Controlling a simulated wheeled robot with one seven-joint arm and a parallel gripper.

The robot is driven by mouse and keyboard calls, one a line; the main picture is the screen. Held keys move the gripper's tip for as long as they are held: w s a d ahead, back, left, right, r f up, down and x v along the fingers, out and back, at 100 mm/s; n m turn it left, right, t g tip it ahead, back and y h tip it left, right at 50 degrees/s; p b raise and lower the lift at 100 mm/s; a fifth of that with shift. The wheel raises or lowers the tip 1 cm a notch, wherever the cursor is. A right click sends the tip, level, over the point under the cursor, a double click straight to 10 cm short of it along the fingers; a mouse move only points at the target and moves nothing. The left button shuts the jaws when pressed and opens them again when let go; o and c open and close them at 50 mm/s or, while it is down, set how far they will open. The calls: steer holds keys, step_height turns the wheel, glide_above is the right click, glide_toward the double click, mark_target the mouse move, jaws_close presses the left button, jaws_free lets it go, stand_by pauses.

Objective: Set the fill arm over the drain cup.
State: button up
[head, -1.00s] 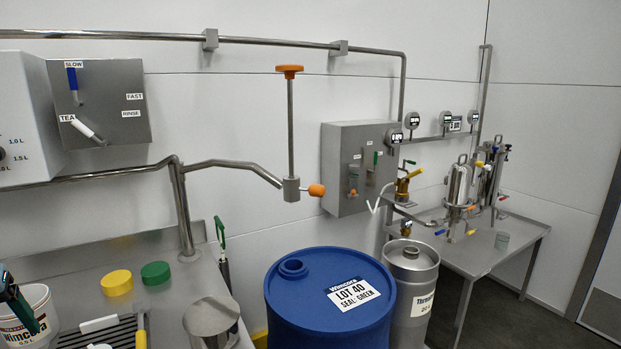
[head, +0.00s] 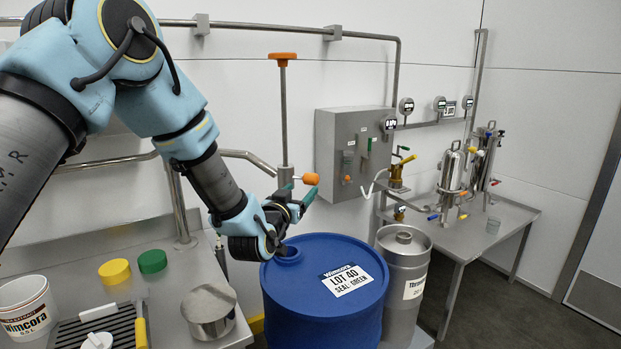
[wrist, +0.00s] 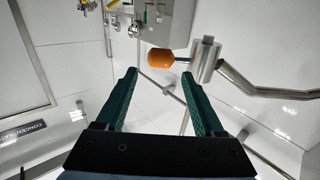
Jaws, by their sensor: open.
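The fill arm (head: 247,156) is a bent steel pipe from a post at the bench's back. It ends in a valve body with a tall orange-topped stem and an orange knob (head: 311,179). Its end hangs near the blue drum's back left side, away from the bench. My gripper (head: 298,194) is open and empty just below the knob, fingers pointing up. In the wrist view the knob (wrist: 159,62) shows between and just beyond the fingertips (wrist: 158,78); I cannot tell whether they touch. A steel cup (head: 208,315) on the bench looks like the drain cup.
The blue drum (head: 325,310) stands below my gripper, beside a steel keg (head: 403,285). The bench holds yellow (head: 114,271) and green (head: 152,261) caps, a white bucket (head: 27,310) and a black rack (head: 95,330). A grey control box (head: 345,150) is on the wall behind.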

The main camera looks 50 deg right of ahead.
mark_target(310, 179)
steer(key=p+x, duration=0.3)
steer(key=x, duration=0.6)
steer(key=shift+w, duration=0.1)
jaws_close()
stand_by(0.4)
